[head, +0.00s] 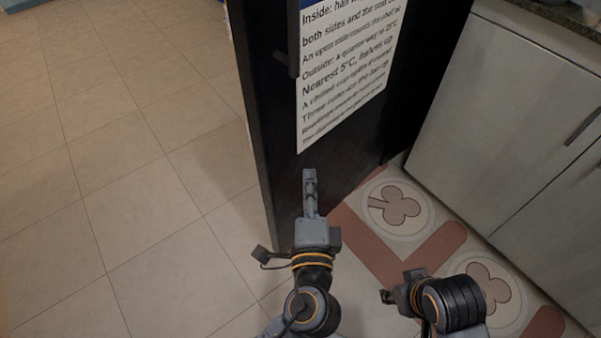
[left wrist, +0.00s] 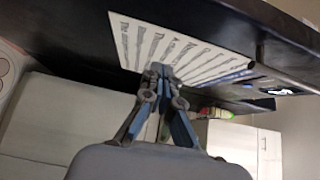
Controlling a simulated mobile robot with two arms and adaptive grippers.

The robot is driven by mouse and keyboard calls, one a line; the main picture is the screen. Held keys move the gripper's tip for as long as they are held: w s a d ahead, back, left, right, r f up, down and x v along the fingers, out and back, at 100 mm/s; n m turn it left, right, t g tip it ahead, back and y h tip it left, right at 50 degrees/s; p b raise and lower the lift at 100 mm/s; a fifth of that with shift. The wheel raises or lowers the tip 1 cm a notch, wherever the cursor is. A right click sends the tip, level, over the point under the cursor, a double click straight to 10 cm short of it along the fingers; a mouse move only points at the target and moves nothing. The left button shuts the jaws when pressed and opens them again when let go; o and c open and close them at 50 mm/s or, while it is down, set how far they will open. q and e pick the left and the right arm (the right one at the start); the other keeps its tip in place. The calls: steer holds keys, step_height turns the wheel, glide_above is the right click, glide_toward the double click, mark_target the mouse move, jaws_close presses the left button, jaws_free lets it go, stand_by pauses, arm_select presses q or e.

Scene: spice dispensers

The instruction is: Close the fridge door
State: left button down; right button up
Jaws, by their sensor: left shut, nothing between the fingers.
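The fridge door (head: 285,150) is a tall dark panel standing open into the room in the head view, with a white printed sheet (head: 345,75) on its face. A dark handle-like bar (head: 286,64) shows near its left edge. My left gripper (head: 311,174) is shut and empty, pointing at the lower part of the door, below the sheet. In the left wrist view its closed fingertips (left wrist: 160,70) overlap the sheet (left wrist: 185,55) on the dark door (left wrist: 75,30); contact is unclear. My right gripper (head: 408,285) is low at right, its fingers not made out.
Pale cabinets (head: 500,110) with a dark countertop (head: 575,18) stand at right. A patterned mat (head: 370,245) lies on the floor between door and cabinets. Open tiled floor (head: 110,160) spreads to the left of the door.

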arm_select(q)
glide_toward(295, 124)
steer(key=w+d, duration=0.3)
steer(key=shift+w+a, duration=1.45)
